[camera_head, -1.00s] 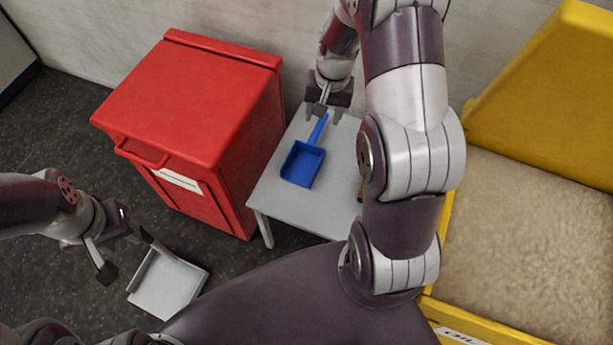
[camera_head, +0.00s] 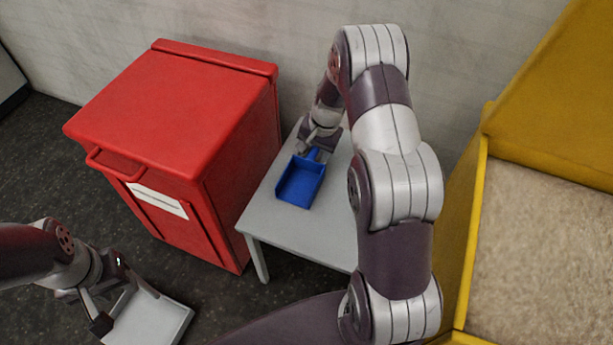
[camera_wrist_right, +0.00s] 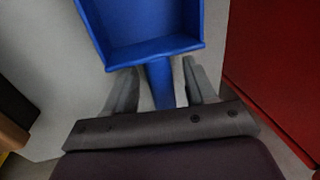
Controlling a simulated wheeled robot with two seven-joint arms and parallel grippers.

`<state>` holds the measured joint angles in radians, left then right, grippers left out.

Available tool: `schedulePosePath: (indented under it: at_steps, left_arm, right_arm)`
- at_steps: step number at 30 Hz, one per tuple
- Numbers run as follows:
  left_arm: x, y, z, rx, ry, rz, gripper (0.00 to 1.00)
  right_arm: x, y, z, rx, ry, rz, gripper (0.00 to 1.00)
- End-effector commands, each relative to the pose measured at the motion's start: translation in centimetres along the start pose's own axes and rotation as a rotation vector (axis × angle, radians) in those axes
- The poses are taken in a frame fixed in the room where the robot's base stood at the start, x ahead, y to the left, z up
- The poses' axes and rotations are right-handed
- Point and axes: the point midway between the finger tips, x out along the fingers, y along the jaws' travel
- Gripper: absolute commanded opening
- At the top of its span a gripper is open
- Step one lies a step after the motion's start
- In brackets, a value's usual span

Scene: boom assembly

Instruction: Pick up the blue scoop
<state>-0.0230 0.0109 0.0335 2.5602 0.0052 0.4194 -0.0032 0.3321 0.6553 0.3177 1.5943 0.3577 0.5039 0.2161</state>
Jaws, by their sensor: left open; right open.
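The blue scoop (camera_head: 301,182) lies on the small grey table, its pan toward me and its handle toward the wall. In the right wrist view the scoop's pan (camera_wrist_right: 148,30) is at the top and its handle runs down between my fingers. My right gripper (camera_head: 318,148) is open at the handle, close behind the pan. In the wrist view the right gripper's two fingers (camera_wrist_right: 160,88) stand one on each side of the handle, with gaps. My left gripper (camera_head: 128,308) is open and empty at the lower left, over or beside a light grey dustpan-like tray (camera_head: 160,322).
The grey table (camera_head: 290,228) stands between a red lidded bin (camera_head: 180,110) on the left and a yellow bin (camera_head: 470,235) with beige filling on the right. The wall is close behind. My right arm hides the table's right side.

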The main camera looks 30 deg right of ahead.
Motion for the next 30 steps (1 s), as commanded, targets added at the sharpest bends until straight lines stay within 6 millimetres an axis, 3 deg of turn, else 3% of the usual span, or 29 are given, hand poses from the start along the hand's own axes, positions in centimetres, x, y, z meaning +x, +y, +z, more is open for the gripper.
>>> schedulePosePath:
  at_steps: [1,7,12,23,30]
  left_arm:
    - [0.6,0.0,0.1,0.0,0.0,0.0,0.42]
    - [0.2,0.0,0.0,0.0,0.001,0.0,0.42]
    - [0.2,0.0,0.0,0.0,0.001,0.0,0.42]
    - [-0.3,0.0,-0.1,0.0,0.001,0.0,0.42]
    - [-3.0,0.0,-0.4,0.0,0.001,0.0,0.42]
  right_arm:
    - [0.8,0.0,0.0,0.0,0.001,0.0,0.55]
    - [0.5,0.0,-0.1,0.0,0.002,-0.001,0.52]
    - [0.5,0.0,0.0,0.0,0.001,0.0,0.0]
    - [-0.3,-0.2,-0.1,0.0,0.002,-0.001,0.0]
    - [-4.5,-0.9,-0.1,-0.001,0.004,-0.002,0.0]
